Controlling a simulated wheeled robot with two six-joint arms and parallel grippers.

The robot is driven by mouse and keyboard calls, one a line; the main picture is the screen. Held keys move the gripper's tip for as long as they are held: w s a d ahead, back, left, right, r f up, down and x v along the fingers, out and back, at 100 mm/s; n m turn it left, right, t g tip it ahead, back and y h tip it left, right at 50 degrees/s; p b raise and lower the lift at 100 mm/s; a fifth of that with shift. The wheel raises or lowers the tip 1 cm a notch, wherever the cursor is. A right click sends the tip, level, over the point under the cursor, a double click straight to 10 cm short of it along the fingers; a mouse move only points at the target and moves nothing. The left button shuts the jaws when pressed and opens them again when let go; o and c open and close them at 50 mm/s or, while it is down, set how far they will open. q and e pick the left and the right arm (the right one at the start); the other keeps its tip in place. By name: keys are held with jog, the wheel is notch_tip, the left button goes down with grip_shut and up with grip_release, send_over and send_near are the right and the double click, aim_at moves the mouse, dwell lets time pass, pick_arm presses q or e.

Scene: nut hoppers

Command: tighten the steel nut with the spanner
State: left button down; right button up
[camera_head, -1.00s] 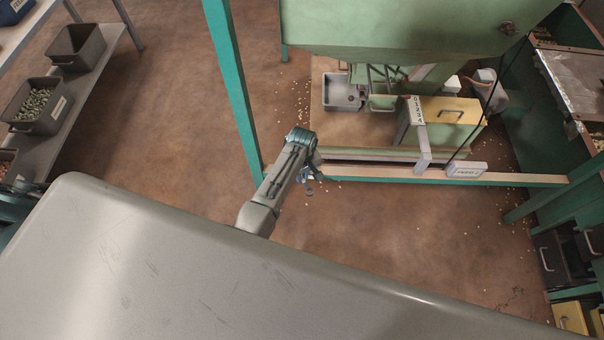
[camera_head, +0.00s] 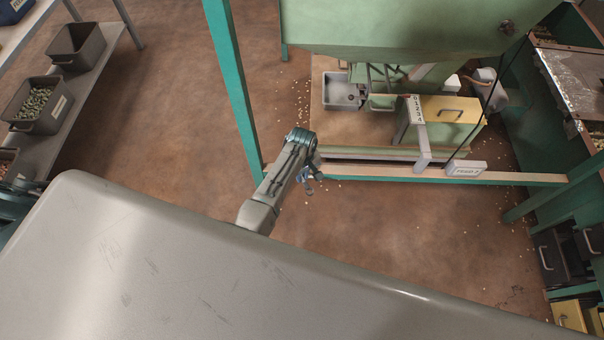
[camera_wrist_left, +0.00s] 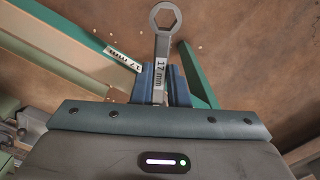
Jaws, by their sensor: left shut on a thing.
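The spanner (camera_wrist_left: 162,50) is a grey tool with a ring end and a "17 mm" label on its shank. My left gripper (camera_wrist_left: 161,82), with blue fingers, is shut on the spanner, whose ring end points away from the wrist. In the head view my left gripper (camera_head: 308,180) hangs over the floor, just in front of the wooden beam; the spanner is too small there to make out well. I cannot pick out the steel nut in either view. My right gripper is not in view.
A green hopper (camera_head: 410,25) stands over a platform with a grey tray (camera_head: 341,92) and a yellow-topped box (camera_head: 452,110). A wooden beam (camera_head: 510,179) and a teal post (camera_head: 232,85) are close by. Dark bins (camera_head: 38,105) stand on a left shelf.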

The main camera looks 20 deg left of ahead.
pick_arm(q)
jog(key=shift+f, duration=0.5)
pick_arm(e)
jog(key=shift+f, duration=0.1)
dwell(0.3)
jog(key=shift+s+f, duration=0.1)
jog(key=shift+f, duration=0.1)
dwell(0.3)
